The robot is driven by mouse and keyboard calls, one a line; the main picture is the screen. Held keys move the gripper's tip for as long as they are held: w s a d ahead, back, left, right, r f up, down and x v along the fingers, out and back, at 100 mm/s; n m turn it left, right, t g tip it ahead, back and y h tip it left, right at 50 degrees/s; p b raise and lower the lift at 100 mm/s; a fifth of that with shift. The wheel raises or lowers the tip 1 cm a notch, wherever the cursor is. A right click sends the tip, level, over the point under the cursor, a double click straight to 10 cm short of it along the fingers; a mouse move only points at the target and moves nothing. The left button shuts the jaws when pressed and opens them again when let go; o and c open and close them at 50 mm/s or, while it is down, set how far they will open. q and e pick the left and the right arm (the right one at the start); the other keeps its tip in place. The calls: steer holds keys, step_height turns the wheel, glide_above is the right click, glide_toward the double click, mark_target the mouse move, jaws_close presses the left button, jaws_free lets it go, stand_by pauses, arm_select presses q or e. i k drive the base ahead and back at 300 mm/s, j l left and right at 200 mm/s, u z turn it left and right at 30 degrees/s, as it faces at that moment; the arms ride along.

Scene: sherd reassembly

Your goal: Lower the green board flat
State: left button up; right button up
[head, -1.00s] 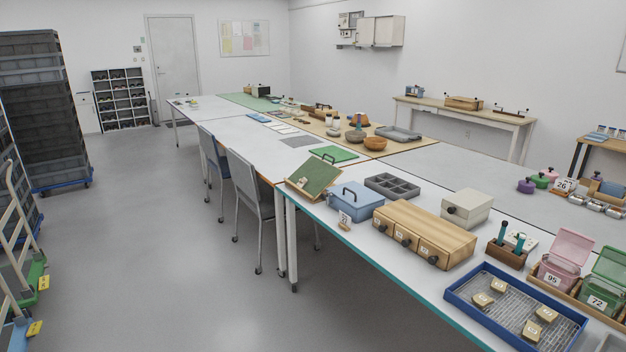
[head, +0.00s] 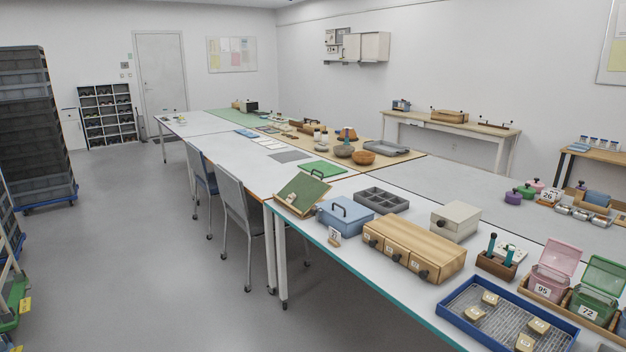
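The green board (head: 302,193) stands tilted in a light wooden frame near the left end of the nearest table, with a dark knob or handle at its upper edge. It is just left of a blue box with a dark handle (head: 344,216). A flat bright green mat (head: 322,169) lies on the table behind it. Neither of my grippers shows in the head view.
The grey floor (head: 150,260) at left is clear.

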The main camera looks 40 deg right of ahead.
mark_target(309, 190)
steer(key=i+l+z, duration=0.15)
steer(key=i, duration=0.4)
steer(key=i+l+z, duration=0.1)
steer(key=i+l, duration=0.15)
steer(key=i, duration=0.35)
steer(key=i+l+z, duration=0.15)
steer(key=i, duration=0.45)
